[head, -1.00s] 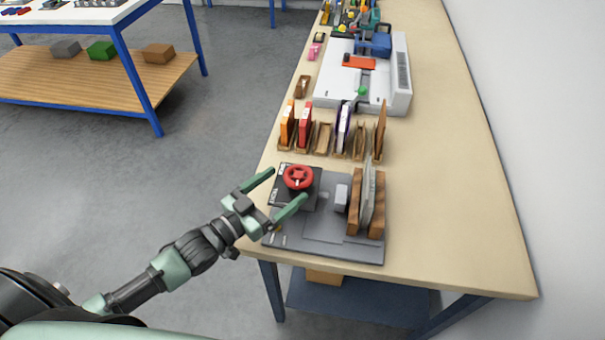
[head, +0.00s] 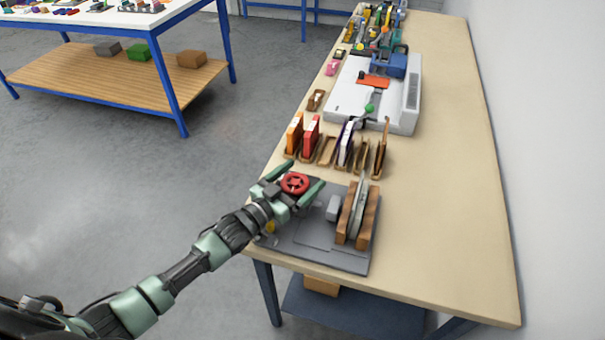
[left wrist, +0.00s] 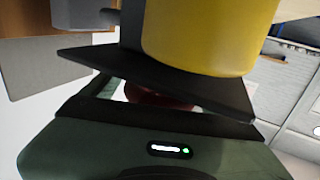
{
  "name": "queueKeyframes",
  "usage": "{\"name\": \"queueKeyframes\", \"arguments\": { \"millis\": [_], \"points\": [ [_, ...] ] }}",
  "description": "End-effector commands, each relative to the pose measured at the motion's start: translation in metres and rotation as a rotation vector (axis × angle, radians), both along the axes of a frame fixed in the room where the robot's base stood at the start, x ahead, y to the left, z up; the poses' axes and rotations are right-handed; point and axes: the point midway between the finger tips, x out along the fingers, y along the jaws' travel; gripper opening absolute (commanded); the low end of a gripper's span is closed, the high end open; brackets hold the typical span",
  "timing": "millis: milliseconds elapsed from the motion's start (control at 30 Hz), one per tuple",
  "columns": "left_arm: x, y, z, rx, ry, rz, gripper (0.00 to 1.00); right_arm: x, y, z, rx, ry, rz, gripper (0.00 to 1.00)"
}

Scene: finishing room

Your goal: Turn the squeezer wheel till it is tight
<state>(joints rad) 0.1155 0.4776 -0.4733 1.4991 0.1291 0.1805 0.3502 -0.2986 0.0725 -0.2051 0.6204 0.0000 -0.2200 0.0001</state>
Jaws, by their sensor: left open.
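The red squeezer wheel (head: 295,184) sits at the left end of the squeezer's dark grey base (head: 318,256) on the bench. My left gripper (head: 299,183) is open, with one green finger on the far side of the wheel and one on the near side; whether they touch it I cannot tell. The squeezer has a grey block (head: 334,208) and two wooden boards (head: 367,217) with pale sheets (head: 359,208) between them. In the left wrist view a dark red part, probably the wheel (left wrist: 155,97), is mostly hidden behind my gripper. My right gripper is not in view.
Behind the squeezer stands a row of wooden holders with orange (head: 294,133) and red (head: 311,136) books. A white machine (head: 350,98) stands farther back. The bench top (head: 450,200) to the right is clear. A yellow object (left wrist: 195,35) is close in the left wrist view.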

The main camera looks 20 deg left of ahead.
Motion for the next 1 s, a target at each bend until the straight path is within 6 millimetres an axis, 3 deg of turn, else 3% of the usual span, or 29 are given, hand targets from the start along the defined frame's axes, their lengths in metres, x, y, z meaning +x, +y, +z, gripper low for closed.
{"name": "queueKeyframes", "arguments": {
  "millis": [367, 500, 567, 600, 1000],
  "points": [
    [0.0063, -0.0033, -0.0003, 0.0, 0.0, -0.001, 0.85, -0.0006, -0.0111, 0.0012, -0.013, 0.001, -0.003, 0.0],
    [0.0061, -0.0032, -0.0002, 0.0, 0.0, -0.001, 0.46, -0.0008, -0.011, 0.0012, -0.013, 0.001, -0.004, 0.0],
    [0.0061, -0.0032, -0.0002, 0.0, 0.0, -0.001, 0.3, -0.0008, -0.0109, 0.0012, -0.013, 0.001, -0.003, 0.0],
    [0.0061, -0.0033, -0.0002, 0.001, 0.0, -0.001, 0.26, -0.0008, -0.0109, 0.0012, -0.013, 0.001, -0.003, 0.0],
    [0.0052, -0.0052, 0.0, 0.0, -0.001, -0.075, 0.26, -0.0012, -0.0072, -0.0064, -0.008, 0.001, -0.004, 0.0]
  ]
}}
